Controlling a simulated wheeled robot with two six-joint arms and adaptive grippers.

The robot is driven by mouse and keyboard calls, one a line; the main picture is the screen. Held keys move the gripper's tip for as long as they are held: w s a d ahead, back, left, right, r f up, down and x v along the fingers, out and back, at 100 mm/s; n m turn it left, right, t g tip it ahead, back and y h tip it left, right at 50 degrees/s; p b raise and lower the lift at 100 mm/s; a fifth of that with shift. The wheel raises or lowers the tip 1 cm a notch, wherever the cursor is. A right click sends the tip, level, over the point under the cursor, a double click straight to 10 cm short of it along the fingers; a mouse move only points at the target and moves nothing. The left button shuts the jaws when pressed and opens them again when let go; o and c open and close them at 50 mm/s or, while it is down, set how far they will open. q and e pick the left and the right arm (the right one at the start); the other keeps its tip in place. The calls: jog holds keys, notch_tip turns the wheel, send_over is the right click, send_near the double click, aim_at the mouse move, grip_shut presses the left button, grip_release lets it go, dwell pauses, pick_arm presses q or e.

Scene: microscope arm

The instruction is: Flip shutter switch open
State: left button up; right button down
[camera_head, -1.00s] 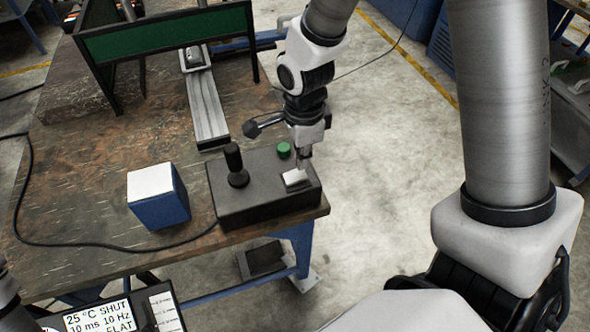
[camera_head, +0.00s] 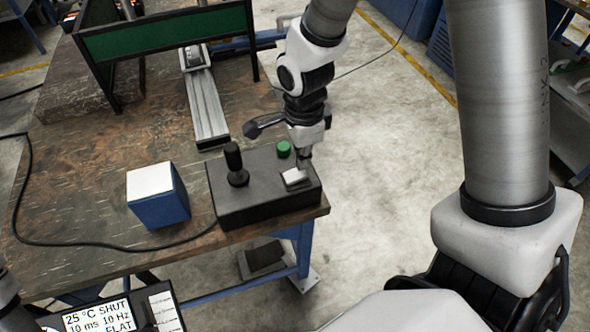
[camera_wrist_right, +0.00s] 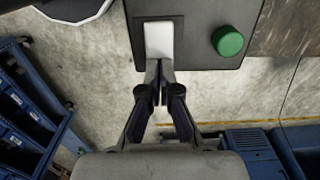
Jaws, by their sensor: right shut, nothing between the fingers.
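The white shutter switch (camera_head: 295,176) sits on the right part of the dark control box (camera_head: 240,207), beside a green button (camera_head: 283,149) and a black joystick (camera_head: 235,165). My right gripper (camera_head: 304,160) is shut and empty, its fingertips right at the far end of the switch. In the right wrist view the closed fingertips (camera_wrist_right: 159,68) meet the lower edge of the white switch (camera_wrist_right: 159,40); I cannot tell whether they press on it. A display (camera_head: 98,314) at the bottom left reads "25 °C SHUT, 10 ms 10 Hz, FLAT".
A blue box with a white top (camera_head: 158,196) stands left of the control box on the worn table (camera_head: 80,190). A metal rail (camera_head: 206,108) and a green-panelled frame (camera_head: 165,33) stand behind. A black cable runs along the left.

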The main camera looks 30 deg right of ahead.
jog(key=shift+f+b, duration=0.7)
jog(key=shift+f, duration=0.4)
dwell(0.3)
notch_tip(320, 180, up, 7)
jog(key=p, duration=0.7)
jog(key=shift+r, duration=0.15)
